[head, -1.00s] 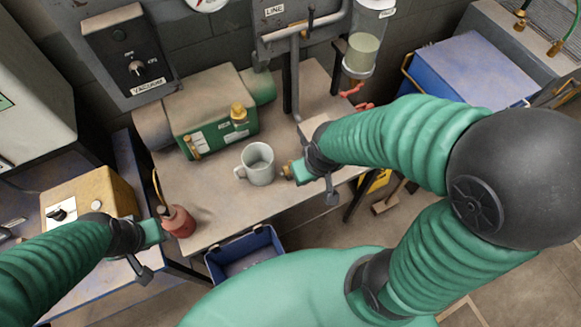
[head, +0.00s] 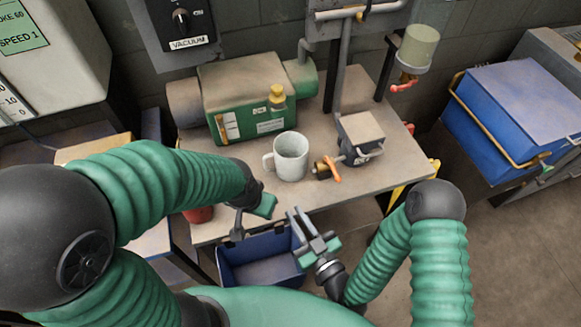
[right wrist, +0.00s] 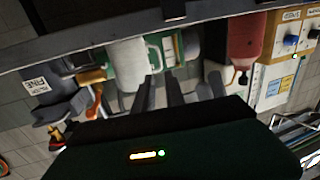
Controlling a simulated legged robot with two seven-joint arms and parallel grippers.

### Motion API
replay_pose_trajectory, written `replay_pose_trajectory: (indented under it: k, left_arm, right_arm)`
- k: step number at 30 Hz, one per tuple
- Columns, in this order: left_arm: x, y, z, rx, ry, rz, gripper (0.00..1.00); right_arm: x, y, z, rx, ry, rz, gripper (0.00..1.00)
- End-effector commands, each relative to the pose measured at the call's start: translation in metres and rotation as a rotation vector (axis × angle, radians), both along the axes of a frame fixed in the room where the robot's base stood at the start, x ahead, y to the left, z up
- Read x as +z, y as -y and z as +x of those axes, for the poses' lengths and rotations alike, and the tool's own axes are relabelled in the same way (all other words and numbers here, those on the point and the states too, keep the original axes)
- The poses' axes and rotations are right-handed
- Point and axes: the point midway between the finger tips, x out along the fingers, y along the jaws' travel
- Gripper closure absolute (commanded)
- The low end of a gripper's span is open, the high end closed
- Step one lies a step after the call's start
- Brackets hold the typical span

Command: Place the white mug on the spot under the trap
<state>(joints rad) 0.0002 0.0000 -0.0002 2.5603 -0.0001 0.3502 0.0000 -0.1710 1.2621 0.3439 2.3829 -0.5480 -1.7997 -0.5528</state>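The white mug (head: 291,158) stands upright on the bench (head: 225,166), in front of the green pump, its handle to the left. It also shows in the right wrist view (right wrist: 127,66). The trap (head: 417,47) is a clear vessel of pale liquid at the back right, with a red-handled valve below it. I cannot make out a marked spot under it. My right gripper (head: 295,212) is open and empty at the bench's front edge, in front of the mug and apart from it. My left gripper (head: 262,207) is left of it; its fingers are unclear.
The green pump (head: 245,100) fills the back left of the bench. A small grey box (head: 360,136) and a brass fitting with an orange handle (head: 328,169) are right of the mug. A blue bin (head: 262,270) is below the front edge. A red bottle (right wrist: 246,45) is partly hidden.

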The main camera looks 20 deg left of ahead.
Motion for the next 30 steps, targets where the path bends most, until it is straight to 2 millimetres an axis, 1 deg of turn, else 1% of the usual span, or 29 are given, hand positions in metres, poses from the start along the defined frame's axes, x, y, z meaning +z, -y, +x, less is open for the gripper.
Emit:
replay_pose_trajectory:
  k: [2,5,9,13,20,24,26,30]
  left_arm:
    - [0.001,0.000,0.000,0.000,0.000,0.000,0.64]
    - [0.005,0.000,0.000,0.000,0.001,0.000,0.64]
    - [0.007,0.000,0.000,0.000,0.001,0.000,0.64]
    - [0.009,0.000,0.000,0.000,0.001,0.000,0.64]
    - [0.011,0.000,0.000,0.000,0.001,0.000,0.64]
    - [0.013,0.000,0.000,0.000,0.001,0.000,0.64]
    - [0.014,0.000,0.000,0.000,0.000,0.000,0.64]
    - [0.013,0.000,0.000,0.000,0.000,0.000,0.64]
  right_arm:
    - [0.003,-0.007,0.005,-0.006,0.012,0.018,0.85]
    - [0.005,-0.023,0.021,-0.007,0.013,0.019,0.85]
    - [0.004,-0.051,0.046,-0.007,0.012,0.018,0.85]
    - [0.003,-0.073,0.066,-0.007,0.010,0.016,0.85]
    - [0.002,-0.093,0.085,-0.008,0.008,0.016,0.85]
    - [0.000,-0.112,0.103,-0.008,0.008,0.016,0.85]
    - [0.000,-0.119,0.109,-0.008,0.008,0.016,0.85]
    - [-0.001,-0.123,0.113,-0.008,0.006,0.015,0.85]
